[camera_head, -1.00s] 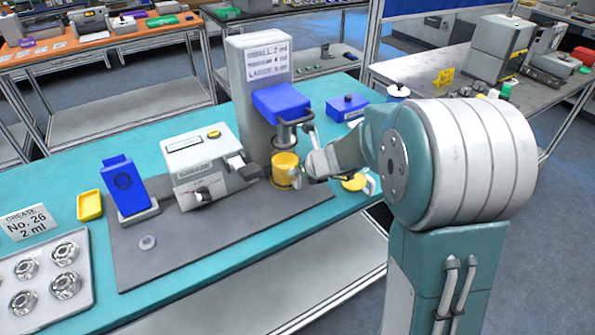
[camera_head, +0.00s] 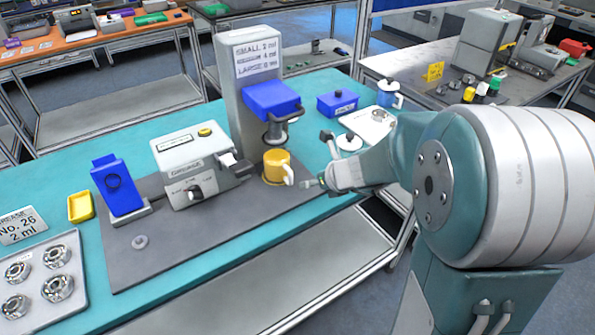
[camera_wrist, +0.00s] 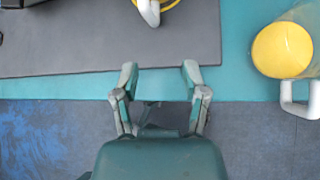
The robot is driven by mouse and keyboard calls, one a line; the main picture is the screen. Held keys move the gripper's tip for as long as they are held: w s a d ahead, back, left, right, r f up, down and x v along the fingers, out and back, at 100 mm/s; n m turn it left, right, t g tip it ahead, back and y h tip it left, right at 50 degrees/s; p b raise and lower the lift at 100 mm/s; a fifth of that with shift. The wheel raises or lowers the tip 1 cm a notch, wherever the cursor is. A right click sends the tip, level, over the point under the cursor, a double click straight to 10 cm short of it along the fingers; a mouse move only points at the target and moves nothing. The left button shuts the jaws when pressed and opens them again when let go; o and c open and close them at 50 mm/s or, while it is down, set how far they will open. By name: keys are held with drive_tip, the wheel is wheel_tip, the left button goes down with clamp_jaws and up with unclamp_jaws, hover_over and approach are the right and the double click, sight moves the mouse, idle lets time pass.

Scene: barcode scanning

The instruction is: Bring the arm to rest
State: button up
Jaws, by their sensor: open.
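My gripper (camera_head: 316,183) is open and empty, over the front edge of the teal bench (camera_head: 240,232). In the wrist view its two fingers (camera_wrist: 160,75) stand apart with nothing between them. A yellow mug (camera_head: 273,166) with a white handle stands on the grey mat, below the blue head of the tall dispenser (camera_head: 240,85). My gripper is to its right, apart from it. The mug's handle (camera_wrist: 150,12) shows at the top of the wrist view. A second mug with a yellow inside (camera_wrist: 283,50) is at the right there; my arm seems to hide it in the head view.
The grease machine (camera_head: 190,165), blue stand (camera_head: 117,185) and yellow tray (camera_head: 80,206) are left of the dispenser. A tray of bearings (camera_head: 75,300) is at the front left.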

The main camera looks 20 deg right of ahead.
drive_tip(key=s+a+r+n+h, duration=0.1)
drive_tip(key=s+r+n, duration=0.2)
drive_tip(key=s+n, duration=0.5)
drive_tip(key=s+a+r+n+g+h, duration=0.1)
drive_tip(key=s+r+n, duration=0.3)
drive_tip(key=s+n, duration=0.4)
drive_tip(key=s+a+r+n+g+h, duration=0.1)
drive_tip(key=s+r+n, duration=0.3)
drive_tip(key=n, duration=1.3)
drive_tip(key=s+h, duration=0.1)
drive_tip(key=s, duration=0.3)
drive_tip(key=shift+h, duration=0.3)
